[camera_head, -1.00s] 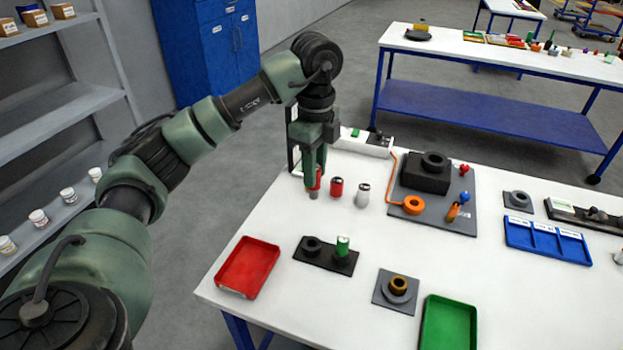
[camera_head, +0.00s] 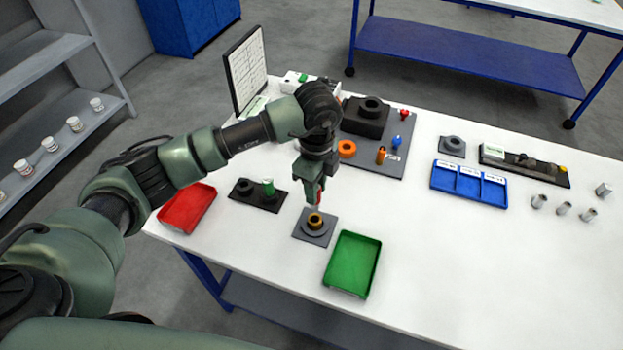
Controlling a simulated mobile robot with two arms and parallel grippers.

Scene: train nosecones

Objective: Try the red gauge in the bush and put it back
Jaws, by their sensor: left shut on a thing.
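My left gripper (camera_head: 311,188) is shut on the red gauge (camera_head: 321,191), whose red body shows in part between the fingers. The gauge points down, over the brass-coloured bush (camera_head: 315,220). The bush stands in a round grey seat on a square grey plate (camera_head: 308,238) near the front of the white table. I cannot tell whether the gauge's tip is just above the bush or in its mouth. My right gripper is out of view.
A black block (camera_head: 266,202) with a green gauge (camera_head: 268,186) stands left of the plate. A red tray (camera_head: 188,208) is farther left and a green tray (camera_head: 352,263) is to the right. A blue divided tray (camera_head: 468,183) and a dark fixture board (camera_head: 394,160) lie behind. The table's right front is clear.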

